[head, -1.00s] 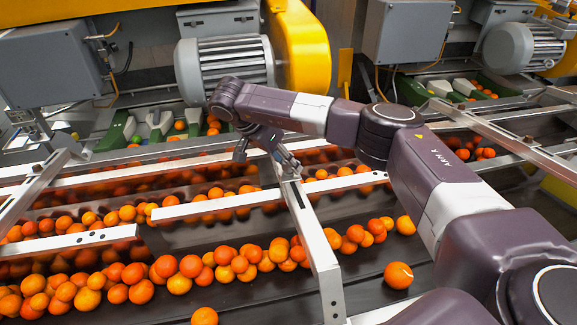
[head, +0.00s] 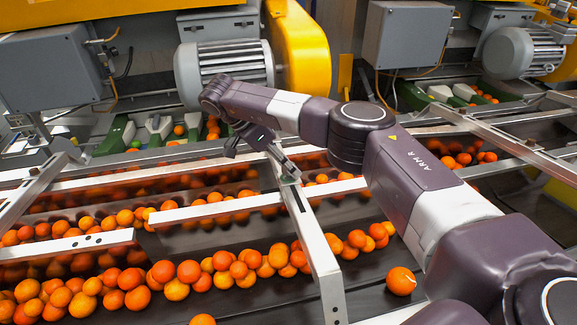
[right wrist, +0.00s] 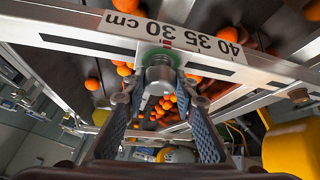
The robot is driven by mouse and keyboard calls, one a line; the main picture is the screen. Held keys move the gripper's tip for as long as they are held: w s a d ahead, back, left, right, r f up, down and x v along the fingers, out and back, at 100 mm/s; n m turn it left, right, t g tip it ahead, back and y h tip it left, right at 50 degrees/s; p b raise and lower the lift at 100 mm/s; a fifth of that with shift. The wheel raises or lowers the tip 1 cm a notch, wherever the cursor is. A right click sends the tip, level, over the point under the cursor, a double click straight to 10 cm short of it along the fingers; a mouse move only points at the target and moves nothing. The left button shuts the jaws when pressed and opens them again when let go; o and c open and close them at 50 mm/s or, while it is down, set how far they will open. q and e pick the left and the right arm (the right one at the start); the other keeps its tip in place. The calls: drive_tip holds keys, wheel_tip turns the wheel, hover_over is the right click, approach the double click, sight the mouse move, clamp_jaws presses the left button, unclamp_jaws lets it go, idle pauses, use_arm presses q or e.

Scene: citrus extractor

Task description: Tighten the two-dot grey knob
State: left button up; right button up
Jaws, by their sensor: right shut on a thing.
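A grey metal knob (right wrist: 160,77) shows in the right wrist view, with a green ring behind it, on a pale rail (right wrist: 215,62) marked with a centimetre scale. I cannot make out any dots on it. My right gripper (right wrist: 159,88) has one finger on each side of the knob and is shut on it. In the head view my right gripper (head: 287,174) is at the crossing rail, over the upper part of the sloping frame, and hides most of the knob. My left gripper is not in view.
Metal rails (head: 315,250) cross the sloping dark bed, with rows of oranges (head: 190,271) along it. A lone orange (head: 401,281) lies to the right. A grey motor (head: 224,66) and a yellow guard (head: 300,50) stand behind my arm.

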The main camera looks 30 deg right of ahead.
drive_tip(key=shift+w+r, duration=0.1)
drive_tip(key=shift+r, duration=0.15)
drive_tip(key=o, duration=0.9)
drive_tip(key=shift+c, duration=0.2)
drive_tip(key=o, duration=0.3)
drive_tip(key=shift+f, duration=0.1)
drive_tip(key=shift+a, duration=0.1)
drive_tip(key=v, duration=1.2)
